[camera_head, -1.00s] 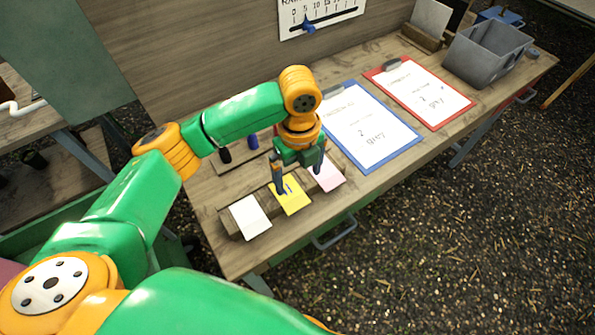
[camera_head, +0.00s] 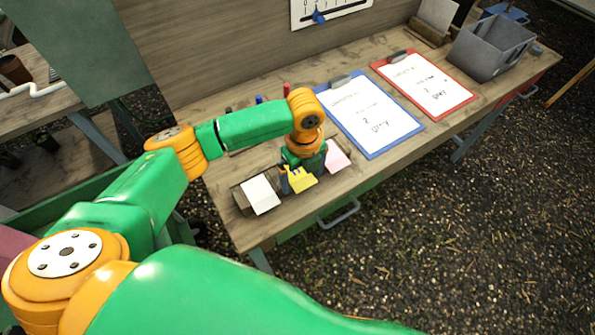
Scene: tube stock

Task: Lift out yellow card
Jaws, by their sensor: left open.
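The yellow card (camera_head: 302,181) stands in the middle of a wooden holder (camera_head: 241,201) near the table's front edge, between a white card (camera_head: 261,194) on the left and a pink card (camera_head: 337,157) on the right. My left gripper (camera_head: 300,172) is open and low over the holder, right at the yellow card. One dark finger shows at the card's left side. The arm's wrist hides the other finger, so I cannot tell whether the fingers touch the card. My right gripper is not in view.
Behind the arm stand a red marker (camera_head: 287,89) and a blue marker (camera_head: 259,100). A blue clipboard (camera_head: 372,156) and a red clipboard (camera_head: 437,118) lie to the right. A grey bin (camera_head: 488,52) stands at the far right end.

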